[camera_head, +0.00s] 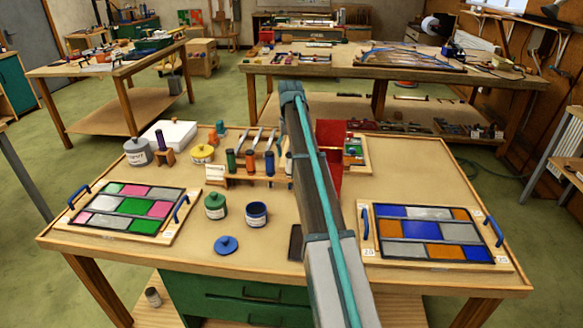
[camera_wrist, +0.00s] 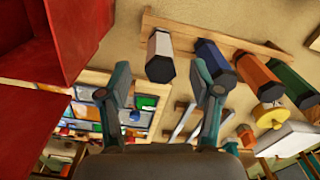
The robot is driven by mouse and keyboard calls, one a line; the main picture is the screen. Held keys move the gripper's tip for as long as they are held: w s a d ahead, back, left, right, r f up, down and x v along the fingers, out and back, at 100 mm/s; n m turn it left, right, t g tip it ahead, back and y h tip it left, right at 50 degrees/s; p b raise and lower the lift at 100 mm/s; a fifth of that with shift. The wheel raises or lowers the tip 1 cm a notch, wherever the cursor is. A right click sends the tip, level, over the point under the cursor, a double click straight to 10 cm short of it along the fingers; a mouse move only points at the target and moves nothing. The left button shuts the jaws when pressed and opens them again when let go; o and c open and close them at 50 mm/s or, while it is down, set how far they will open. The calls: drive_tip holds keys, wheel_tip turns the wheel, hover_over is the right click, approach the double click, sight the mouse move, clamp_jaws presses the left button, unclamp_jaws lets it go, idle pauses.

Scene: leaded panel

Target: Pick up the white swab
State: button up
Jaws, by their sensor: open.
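The white swab (camera_wrist: 160,55) has a pale body and a dark end. It sits at the end of a wooden rack (camera_wrist: 195,35) in the wrist view. In the head view a pale sliver of it (camera_head: 289,164) shows beside my arm. My gripper (camera_wrist: 163,85) is open and empty in the wrist view. In that picture the white swab lies between and above the fingertips, apart from them. The blue swab (camera_wrist: 215,62) is close to the right fingertip in the picture. In the head view my gripper is hidden by my arm.
Orange (camera_wrist: 257,75) and green (camera_wrist: 292,83) swabs share the rack. A red box (camera_wrist: 75,45) stands close on the left in the wrist view. Jars, including a green one (camera_head: 215,206), stand in front of the rack. Glass panels lie left (camera_head: 125,210) and right (camera_head: 430,235).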

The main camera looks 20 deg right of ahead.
sight(290, 167)
drive_tip(key=shift+w+f+p, duration=0.1)
drive_tip(key=shift+f+p, duration=1.15)
drive_tip(key=shift+f, duration=2.7)
drive_tip(key=c, duration=1.1)
wheel_tip(290, 167, up, 10)
drive_tip(key=b, duration=0.2)
drive_tip(key=shift+b, duration=0.35)
